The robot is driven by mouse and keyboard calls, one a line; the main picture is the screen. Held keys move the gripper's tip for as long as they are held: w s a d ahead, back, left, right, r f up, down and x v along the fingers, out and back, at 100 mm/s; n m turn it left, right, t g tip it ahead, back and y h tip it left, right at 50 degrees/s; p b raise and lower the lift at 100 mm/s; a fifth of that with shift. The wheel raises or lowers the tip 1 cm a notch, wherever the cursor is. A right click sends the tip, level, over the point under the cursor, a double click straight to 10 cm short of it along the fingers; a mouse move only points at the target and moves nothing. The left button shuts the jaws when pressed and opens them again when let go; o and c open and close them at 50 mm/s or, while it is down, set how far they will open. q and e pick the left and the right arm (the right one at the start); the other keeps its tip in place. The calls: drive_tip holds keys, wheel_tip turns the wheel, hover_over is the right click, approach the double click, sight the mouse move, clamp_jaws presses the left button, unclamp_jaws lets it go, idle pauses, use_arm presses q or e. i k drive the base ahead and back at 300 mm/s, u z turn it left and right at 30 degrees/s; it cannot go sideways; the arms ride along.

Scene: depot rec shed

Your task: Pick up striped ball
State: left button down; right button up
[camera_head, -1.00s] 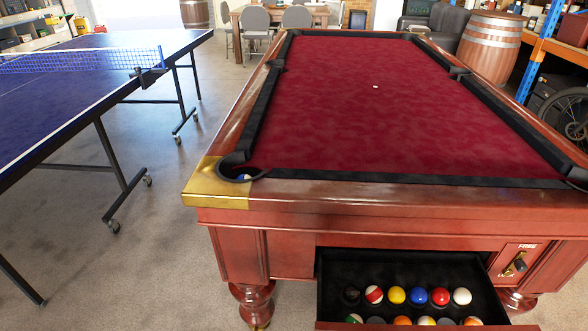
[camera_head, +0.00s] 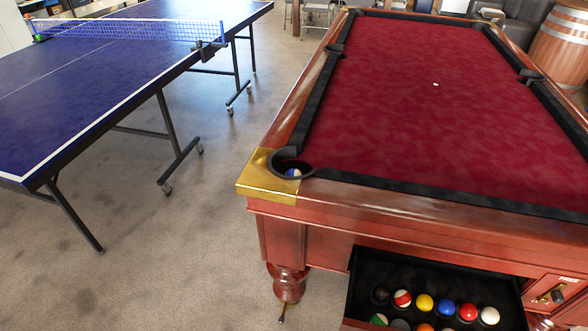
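A blue-and-white ball (camera_head: 293,172), seemingly striped, sits in the near left corner pocket (camera_head: 281,163) of the red pool table (camera_head: 420,110). Only its top shows above the pocket rim. A red-and-white striped ball (camera_head: 402,299) lies in the ball tray (camera_head: 368,266) at the table's near end. Neither of my grippers is in view.
A blue ping-pong table (camera_head: 90,85) with a net (camera_head: 130,30) stands at the left. Open floor (camera_head: 215,240) lies between the two tables. A small white spot (camera_head: 435,85) marks the red cloth. A wooden barrel (camera_head: 560,50) stands at the far right.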

sight(292, 172)
drive_tip(key=i, duration=0.5)
drive_tip(key=z, duration=1.85)
